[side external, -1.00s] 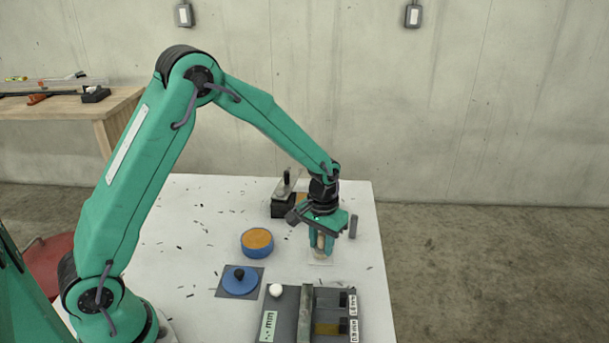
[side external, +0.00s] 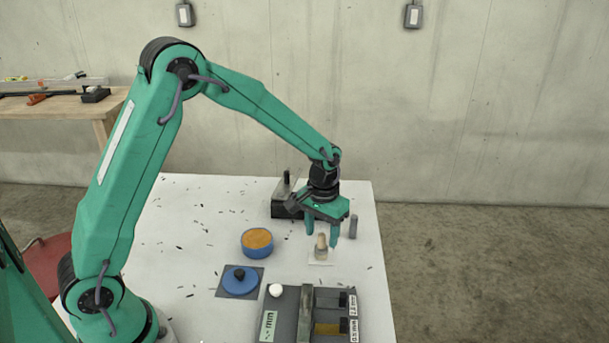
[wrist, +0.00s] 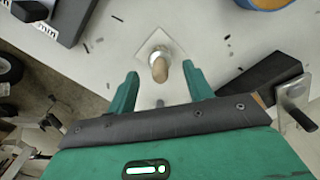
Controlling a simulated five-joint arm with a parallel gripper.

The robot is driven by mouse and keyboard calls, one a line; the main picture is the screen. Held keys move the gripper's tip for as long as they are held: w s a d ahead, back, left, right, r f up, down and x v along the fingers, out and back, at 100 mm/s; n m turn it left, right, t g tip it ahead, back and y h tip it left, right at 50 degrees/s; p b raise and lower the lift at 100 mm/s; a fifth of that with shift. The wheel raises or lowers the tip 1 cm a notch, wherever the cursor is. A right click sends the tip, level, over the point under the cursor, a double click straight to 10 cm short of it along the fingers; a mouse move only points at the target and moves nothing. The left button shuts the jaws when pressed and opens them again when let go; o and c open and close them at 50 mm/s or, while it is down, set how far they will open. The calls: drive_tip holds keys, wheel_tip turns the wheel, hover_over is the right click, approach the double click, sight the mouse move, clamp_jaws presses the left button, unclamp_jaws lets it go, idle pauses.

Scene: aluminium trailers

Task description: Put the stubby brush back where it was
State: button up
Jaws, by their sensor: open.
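The stubby brush (side external: 321,245) stands upright on a small pale square (side external: 320,262) on the white table, its rounded wooden handle up. The wrist view shows the brush (wrist: 160,70) from above, with the pale square (wrist: 146,48) around its foot. My gripper (side external: 322,235) is open and empty just above the brush, its green fingers apart from it. In the wrist view the brush lies just beyond the gap between the fingertips of my gripper (wrist: 161,82). The brush's lower end is hard to make out.
A blue tub with orange contents (side external: 257,242) and a blue lid (side external: 240,281) on a dark square stand to the left. A grey fixture (side external: 285,318) with a white ball (side external: 276,290) is in front. A dark block (side external: 286,208) stands behind, a grey cylinder (side external: 353,226) right.

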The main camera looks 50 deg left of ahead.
sight(320, 235)
wheel_tip(320, 235, up, 8)
drive_tip(key=shift+r, duration=0.35)
drive_tip(key=shift+s, duration=0.1)
idle(0.5)
drive_tip(key=s+a+r+t, duration=0.2)
drive_tip(key=s+r, duration=0.7)
drive_tip(key=s+a+r+m+t, duration=0.1)
drive_tip(key=s+m+t, duration=0.1)
drive_tip(key=s, duration=1.2)
drive_tip(key=shift+r+t, duration=0.35)
drive_tip(key=shift+t, duration=0.45)
